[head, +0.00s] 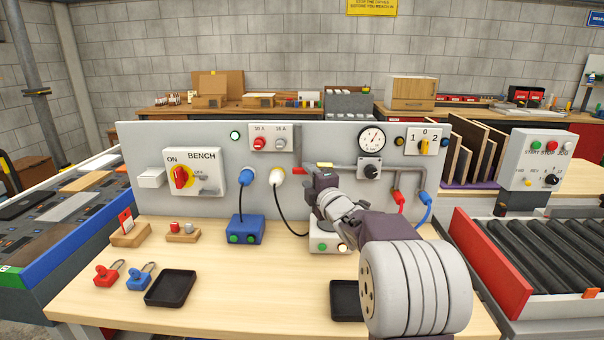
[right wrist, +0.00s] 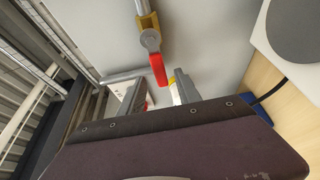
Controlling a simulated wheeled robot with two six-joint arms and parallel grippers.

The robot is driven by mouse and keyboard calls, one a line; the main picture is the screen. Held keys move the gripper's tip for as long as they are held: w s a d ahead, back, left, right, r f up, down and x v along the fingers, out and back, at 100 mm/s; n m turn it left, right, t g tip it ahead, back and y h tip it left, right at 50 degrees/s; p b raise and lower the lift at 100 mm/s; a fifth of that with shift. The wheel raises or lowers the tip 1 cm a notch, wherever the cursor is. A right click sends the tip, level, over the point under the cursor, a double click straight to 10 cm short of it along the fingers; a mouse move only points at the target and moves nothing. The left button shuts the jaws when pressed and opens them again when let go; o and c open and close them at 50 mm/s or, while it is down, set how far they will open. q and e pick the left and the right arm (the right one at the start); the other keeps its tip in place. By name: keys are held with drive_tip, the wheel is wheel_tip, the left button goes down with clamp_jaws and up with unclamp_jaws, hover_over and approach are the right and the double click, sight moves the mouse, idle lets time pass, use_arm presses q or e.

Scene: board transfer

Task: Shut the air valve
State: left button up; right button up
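The air valve shows in the right wrist view with a yellow body (right wrist: 148,21) on a grey pipe and a red lever (right wrist: 157,68). The lever runs roughly in line with that pipe. In the head view the red lever (head: 300,171) points left on the grey panel, and the yellow body (head: 324,165) is at its right. My right gripper (head: 309,178) is in front of the valve and hides part of it. In the right wrist view its fingers (right wrist: 160,90) are apart, with the lever's end near the gap; contact is unclear. My left gripper is not in view.
A pressure gauge (head: 372,139) and a black knob (head: 370,170) are right of the valve. A white plug (head: 276,178) with a black cable hangs close on the left. A blue box (head: 245,229) and black tray (head: 171,288) stand on the bench.

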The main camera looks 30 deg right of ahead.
sight(304, 172)
drive_tip(key=w, duration=0.4)
drive_tip(key=shift+w+d, duration=0.35)
drive_tip(key=shift+d, duration=0.05)
clamp_jaws()
idle(1.0)
